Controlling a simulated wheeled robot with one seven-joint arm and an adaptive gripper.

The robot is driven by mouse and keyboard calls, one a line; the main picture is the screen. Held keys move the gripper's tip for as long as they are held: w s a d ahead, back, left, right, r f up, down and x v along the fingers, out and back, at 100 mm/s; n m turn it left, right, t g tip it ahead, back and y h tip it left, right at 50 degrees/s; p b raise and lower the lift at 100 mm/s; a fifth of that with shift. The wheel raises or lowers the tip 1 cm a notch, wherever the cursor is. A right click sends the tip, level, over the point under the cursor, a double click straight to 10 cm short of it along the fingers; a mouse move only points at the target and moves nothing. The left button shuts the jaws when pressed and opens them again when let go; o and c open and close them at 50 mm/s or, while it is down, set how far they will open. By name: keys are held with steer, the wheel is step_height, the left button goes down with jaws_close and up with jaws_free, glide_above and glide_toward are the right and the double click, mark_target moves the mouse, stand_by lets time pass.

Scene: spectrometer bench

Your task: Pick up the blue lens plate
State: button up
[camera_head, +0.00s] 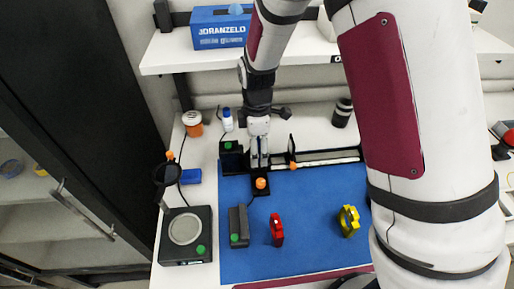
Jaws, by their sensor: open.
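I cannot make out a blue lens plate for certain. A small blue block (190,176) lies on the white bench left of the mat; I cannot tell whether it is the plate. A red upright plate (277,230) and a yellow ring-shaped piece (348,220) stand on the blue mat (305,204). My gripper (259,163) points down at the mat's back left, beside the black rail, with its jaws open. It is right of the blue block and apart from it. What lies directly behind the fingers is hidden.
A black rail (328,157) runs along the mat's back. A black device with a round grey plate (185,231) stands front left, and a dark box (239,226) on the mat. My arm hides the right side.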

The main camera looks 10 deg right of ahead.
steer(key=c, duration=1.4)
